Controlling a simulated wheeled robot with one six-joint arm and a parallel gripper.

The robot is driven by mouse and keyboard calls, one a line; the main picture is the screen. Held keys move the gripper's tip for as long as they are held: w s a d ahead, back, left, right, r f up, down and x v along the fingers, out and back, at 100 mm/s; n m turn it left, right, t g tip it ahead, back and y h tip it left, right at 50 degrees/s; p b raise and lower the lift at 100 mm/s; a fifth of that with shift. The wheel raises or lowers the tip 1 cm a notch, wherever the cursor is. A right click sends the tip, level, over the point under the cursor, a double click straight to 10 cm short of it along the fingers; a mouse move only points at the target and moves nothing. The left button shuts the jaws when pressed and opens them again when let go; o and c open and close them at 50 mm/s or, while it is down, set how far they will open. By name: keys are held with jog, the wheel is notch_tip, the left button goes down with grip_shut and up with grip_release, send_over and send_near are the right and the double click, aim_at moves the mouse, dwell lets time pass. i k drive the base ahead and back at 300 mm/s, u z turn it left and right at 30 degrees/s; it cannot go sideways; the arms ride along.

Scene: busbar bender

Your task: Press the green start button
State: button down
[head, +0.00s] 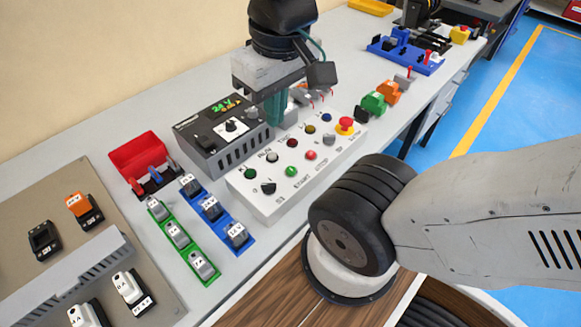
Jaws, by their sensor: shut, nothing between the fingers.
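The green start button (289,171) is a bright green round button in the front row of a white control panel (262,208), above the printed word START. My gripper (276,112) hangs from the top of the head view, with its teal fingers pointing down. The fingers are shut and empty. In the picture they appear over the panel's far edge, up and slightly left of the green button and apart from it. Their height above the panel is hard to tell. The button is fully visible.
A darker green button (250,173), a red button (310,155) and a red emergency stop (345,125) share the panel. A grey power supply (220,140) stands at its left. Terminal blocks on a blue strip (215,218) lie nearer.

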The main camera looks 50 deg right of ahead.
aim_at(290, 169)
jog(key=k, duration=0.5)
jog(key=z, duration=1.45)
jog(key=k, duration=0.7)
jog(key=u, duration=0.85)
